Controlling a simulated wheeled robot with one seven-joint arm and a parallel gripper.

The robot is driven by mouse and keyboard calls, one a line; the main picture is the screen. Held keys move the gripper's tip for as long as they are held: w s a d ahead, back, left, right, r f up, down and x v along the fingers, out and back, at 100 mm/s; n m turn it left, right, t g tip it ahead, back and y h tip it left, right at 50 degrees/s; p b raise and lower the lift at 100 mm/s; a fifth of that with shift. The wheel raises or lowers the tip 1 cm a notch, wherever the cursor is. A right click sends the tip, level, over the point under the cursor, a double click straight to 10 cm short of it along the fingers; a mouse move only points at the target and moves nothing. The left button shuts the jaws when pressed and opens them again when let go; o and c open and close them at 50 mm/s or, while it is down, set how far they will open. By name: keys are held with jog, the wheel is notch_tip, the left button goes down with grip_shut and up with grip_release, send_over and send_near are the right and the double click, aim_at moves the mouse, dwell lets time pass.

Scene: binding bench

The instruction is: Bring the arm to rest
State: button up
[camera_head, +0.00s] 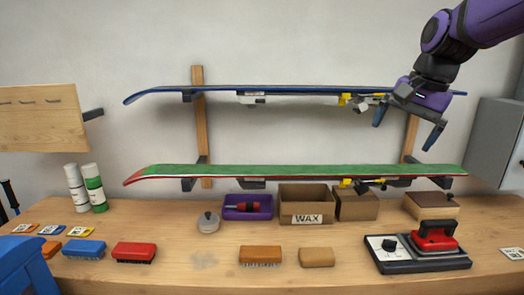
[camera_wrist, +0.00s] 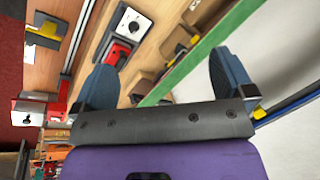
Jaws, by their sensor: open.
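My gripper (camera_head: 408,126) is open and empty, raised at the right of the bench in the head view. It is in front of the right part of the two skis on the wall rack and points downward. In the wrist view its two blue fingers (camera_wrist: 166,82) stand apart with nothing between them. The upper ski (camera_head: 230,89) is blue and the lower ski (camera_head: 290,171) is green with a red edge. In the head view the gripper overlaps the right end of the upper ski; I cannot tell whether they touch.
The workbench (camera_head: 340,236) below holds a red iron (camera_head: 436,237) on a black base, a cardboard WAX box (camera_head: 306,203), a purple tray (camera_head: 238,213), brushes (camera_head: 134,252) and spray cans (camera_head: 95,188). A grey cabinet (camera_head: 492,140) stands at the right.

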jog(key=s+d+f+n+t+h, duration=0.1)
jog(key=s+n, duration=0.3)
jog(key=s, duration=0.6)
jog(key=s+d+f+n+t+h, duration=0.1)
jog(key=s+f+n, duration=0.3)
jog(key=s, duration=0.7)
jog(key=shift+f, duration=0.2)
